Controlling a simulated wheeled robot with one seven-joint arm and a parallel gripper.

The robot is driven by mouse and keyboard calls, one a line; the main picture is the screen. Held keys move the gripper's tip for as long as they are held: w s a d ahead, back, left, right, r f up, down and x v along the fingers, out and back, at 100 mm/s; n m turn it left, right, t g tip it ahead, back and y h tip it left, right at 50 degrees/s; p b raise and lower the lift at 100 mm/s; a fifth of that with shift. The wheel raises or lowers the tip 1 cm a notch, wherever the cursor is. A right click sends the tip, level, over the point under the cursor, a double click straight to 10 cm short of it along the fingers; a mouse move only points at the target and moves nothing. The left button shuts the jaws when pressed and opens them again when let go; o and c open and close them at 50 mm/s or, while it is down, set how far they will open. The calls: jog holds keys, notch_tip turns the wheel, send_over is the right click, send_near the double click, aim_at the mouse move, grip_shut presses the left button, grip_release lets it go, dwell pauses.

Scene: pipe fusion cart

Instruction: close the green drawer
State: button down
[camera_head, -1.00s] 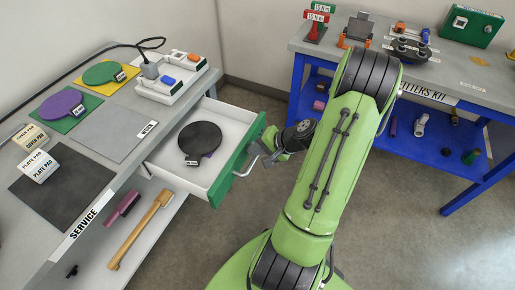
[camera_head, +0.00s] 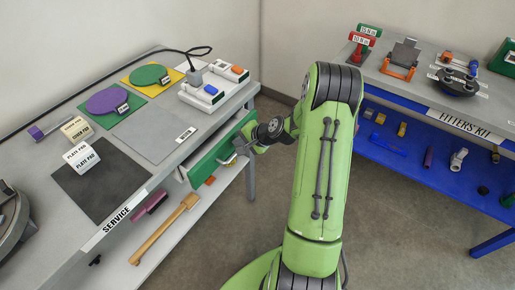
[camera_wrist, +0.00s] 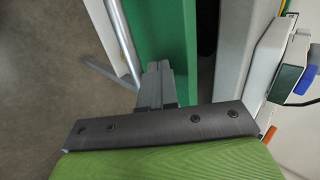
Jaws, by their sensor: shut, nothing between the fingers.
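The green drawer (camera_head: 222,150) sits under the front edge of the service bench, with only a short part of it out. In the wrist view its green front (camera_wrist: 155,30) stands apart from the grey bench edge, with a narrow dark gap between them. A metal bar handle (camera_wrist: 121,35) runs along the front. My gripper (camera_head: 241,148) is at the outer face of the drawer front, near the handle. In the wrist view its fingers (camera_wrist: 157,70) are shut and empty, against or very close to the green front; exact contact is unclear. The drawer's inside is hidden.
The service bench (camera_head: 138,198) holds colored pads, a dark mat (camera_head: 101,185) and a white switch box (camera_head: 216,86). A lower shelf carries a yellow tool (camera_head: 163,228). The blue fitters table (camera_head: 420,150) stands at right. Grey floor lies between them.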

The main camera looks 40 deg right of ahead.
aim_at(230, 133)
jog(key=w, duration=0.1)
jog(key=w+a, duration=0.1)
jog(key=w, duration=0.2)
jog(key=shift+w+a, duration=0.15)
jog(key=shift+a, duration=0.15)
jog(key=shift+w+a+r, duration=0.1)
jog(key=shift+w+r, duration=0.05)
